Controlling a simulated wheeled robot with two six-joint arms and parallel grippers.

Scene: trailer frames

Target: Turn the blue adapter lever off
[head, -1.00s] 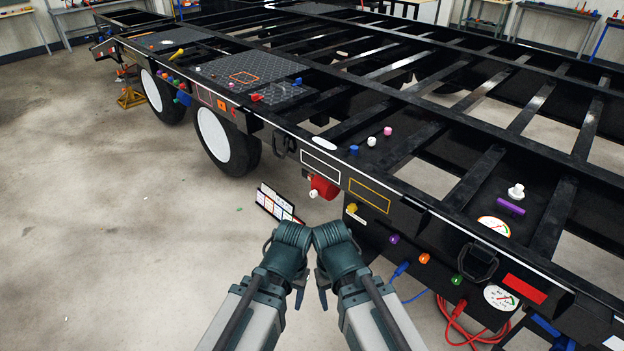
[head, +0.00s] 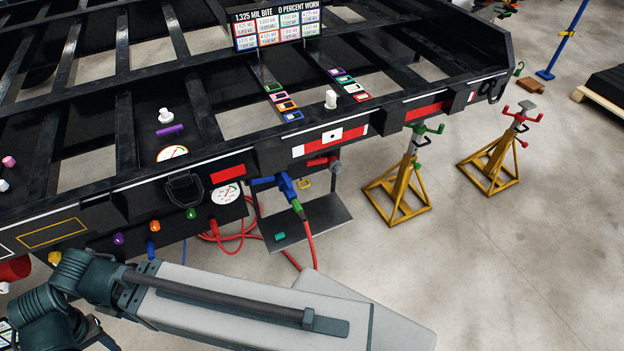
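A blue adapter (head: 287,187) sits under the trailer's front edge, just right of the round gauge. A green-ended plug (head: 298,208) with a red hose joins its lower end. Its lever is too small to make out, so its position cannot be told. My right arm crosses the bottom of the head view, with its dark wrist end (head: 85,277) at the lower left, well away from the adapter. Its fingers cannot be made out. A dark part at the lower left edge may belong to my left arm. No gripper is seen holding anything.
A grey shelf (head: 332,222) hangs below the adapter. Red hoses (head: 224,236) loop beside it. Purple, orange and green knobs (head: 190,214) line the panel to the left. Yellow jack stands (head: 402,190) stand to the right. The floor at the right front is clear.

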